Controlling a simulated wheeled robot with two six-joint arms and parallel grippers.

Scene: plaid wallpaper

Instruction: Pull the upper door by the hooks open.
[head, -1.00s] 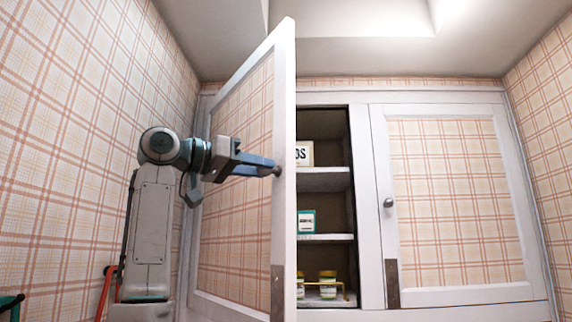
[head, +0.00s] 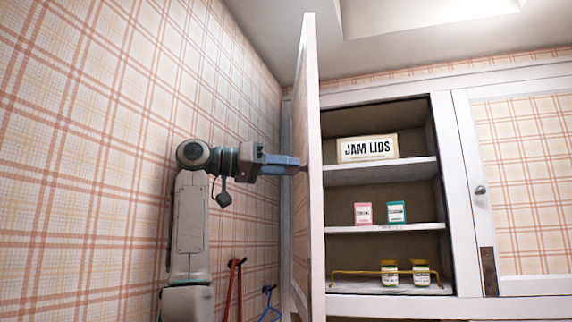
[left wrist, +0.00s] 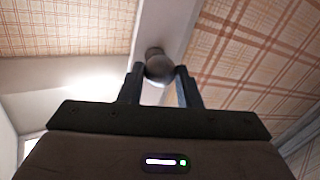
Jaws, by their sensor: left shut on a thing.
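The upper door (head: 313,240) by the hooks is a white-framed, plaid-panelled cupboard door on the left. It stands wide open, swung out toward me and seen almost edge-on. My left gripper (head: 299,165) is at the outer face of this door, shut on its round knob. In the left wrist view the dark knob (left wrist: 158,66) sits between the two fingertips, against the white door frame. My right gripper is out of view.
The open cupboard (head: 390,108) holds a JAM LIDS sign (head: 367,148), a pink box (head: 363,213), a teal box (head: 396,212) and two jars behind a brass rail (head: 350,273). A closed door (head: 520,180) is at right. Wall hooks (head: 268,288) hold red and blue items.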

